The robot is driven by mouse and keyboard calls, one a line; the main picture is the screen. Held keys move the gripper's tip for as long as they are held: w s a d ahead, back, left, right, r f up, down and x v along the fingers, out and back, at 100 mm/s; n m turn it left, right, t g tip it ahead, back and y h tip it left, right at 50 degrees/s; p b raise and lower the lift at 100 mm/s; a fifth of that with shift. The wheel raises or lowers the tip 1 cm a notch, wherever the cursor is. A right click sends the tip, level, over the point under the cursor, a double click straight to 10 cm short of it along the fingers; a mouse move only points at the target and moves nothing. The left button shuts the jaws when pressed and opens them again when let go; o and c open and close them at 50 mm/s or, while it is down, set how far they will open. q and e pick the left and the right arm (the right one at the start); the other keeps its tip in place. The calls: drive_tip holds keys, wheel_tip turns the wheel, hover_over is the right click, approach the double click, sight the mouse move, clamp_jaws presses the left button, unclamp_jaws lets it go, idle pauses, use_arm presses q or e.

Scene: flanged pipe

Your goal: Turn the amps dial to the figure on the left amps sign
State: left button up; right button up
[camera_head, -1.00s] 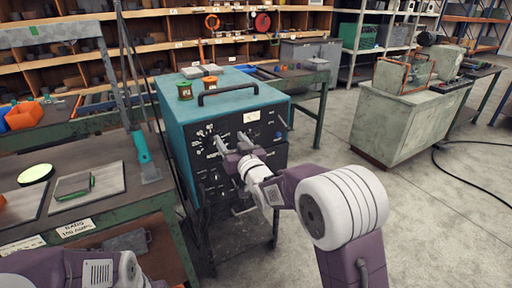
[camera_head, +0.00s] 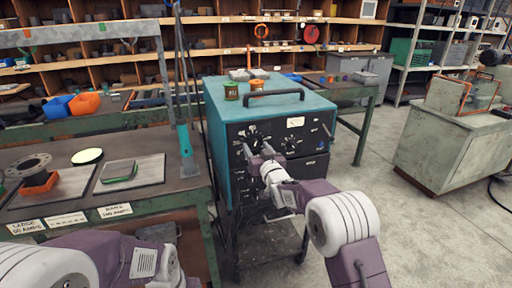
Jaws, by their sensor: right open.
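The teal welding machine (camera_head: 215,125) stands on a cart with its black control panel (camera_head: 312,132) facing me. A dial with white marks (camera_head: 254,134) is at the panel's upper left; its setting is too small to read. My right gripper (camera_head: 257,150) is open in front of the panel, its fingers pointing at the area just below that dial. I cannot tell whether they touch anything. The left amps sign (camera_head: 27,226) is on the left bench's front edge, its figure hard to read. Another amps sign (camera_head: 115,210) is to its right. My left arm shows at lower left, its fingers out of view.
The left bench (camera_head: 190,187) holds a grey flange (camera_head: 28,164) and plates. A grey cabinet (camera_head: 440,150) stands at right. Open floor lies between cabinet and machine.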

drive_tip(key=shift+w+a, duration=0.15)
drive_tip(key=shift+w, duration=0.2)
clamp_jaws()
drive_tip(key=shift+m, duration=0.3)
drive_tip(key=shift+m+b, duration=0.4)
drive_tip(key=shift+m, duration=0.6)
drive_tip(key=m, duration=0.2)
drive_tip(key=shift+m, duration=0.4)
drive_tip(key=m, duration=0.6)
drive_tip(key=shift+d+b, duration=0.2)
drive_tip(key=shift+b, duration=0.2)
drive_tip(key=shift+m, duration=0.3)
